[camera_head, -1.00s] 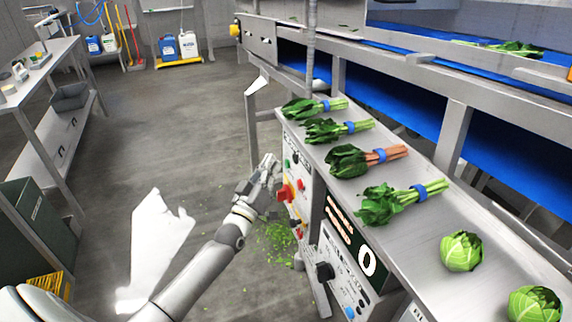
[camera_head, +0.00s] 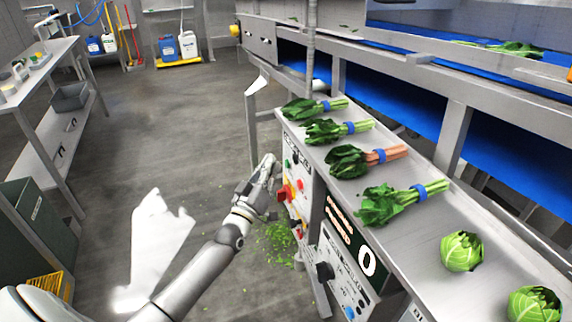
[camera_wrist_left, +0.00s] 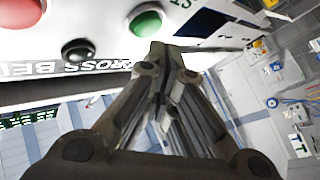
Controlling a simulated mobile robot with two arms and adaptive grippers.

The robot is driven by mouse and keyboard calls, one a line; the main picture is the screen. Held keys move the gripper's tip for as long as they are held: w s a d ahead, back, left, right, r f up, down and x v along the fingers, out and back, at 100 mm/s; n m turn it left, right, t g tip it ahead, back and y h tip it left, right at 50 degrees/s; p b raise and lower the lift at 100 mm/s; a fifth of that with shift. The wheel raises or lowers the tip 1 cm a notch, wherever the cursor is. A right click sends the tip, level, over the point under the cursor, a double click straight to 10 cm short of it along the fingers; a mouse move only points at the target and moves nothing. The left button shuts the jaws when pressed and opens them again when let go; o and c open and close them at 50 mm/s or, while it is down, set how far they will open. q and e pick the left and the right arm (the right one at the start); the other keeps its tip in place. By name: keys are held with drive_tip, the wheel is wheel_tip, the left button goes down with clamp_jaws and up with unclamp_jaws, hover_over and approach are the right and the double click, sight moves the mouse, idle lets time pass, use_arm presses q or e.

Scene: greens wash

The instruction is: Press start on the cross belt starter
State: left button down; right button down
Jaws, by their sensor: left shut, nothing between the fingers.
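The cross belt starter (camera_head: 302,178) is a pale panel below the near edge of the steel bench, with a green button (camera_head: 287,163) and a red one. In the left wrist view its lettering reads "CROSS BEL". There the green button (camera_wrist_left: 145,20), a black button (camera_wrist_left: 78,50) and a red button (camera_wrist_left: 20,12) stand out from the panel. My left gripper (camera_head: 270,160) is shut and empty in front of the panel. Its tips (camera_wrist_left: 160,48) are just beside the green button; I cannot tell whether they touch it. My right gripper is out of view.
Leafy bunches (camera_head: 345,160) and cabbages (camera_head: 462,252) lie on the steel bench (camera_head: 425,240) above the panel. Another control box (camera_head: 345,275) with a black knob is nearer me. Green scraps (camera_head: 275,243) lie on the floor. Open floor (camera_head: 190,120) lies to the left.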

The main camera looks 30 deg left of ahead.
use_arm(q)
drive_tip(key=shift+w+d, duration=0.1)
drive_tip(key=shift+w+d, duration=0.2)
drive_tip(key=shift+w, duration=0.05)
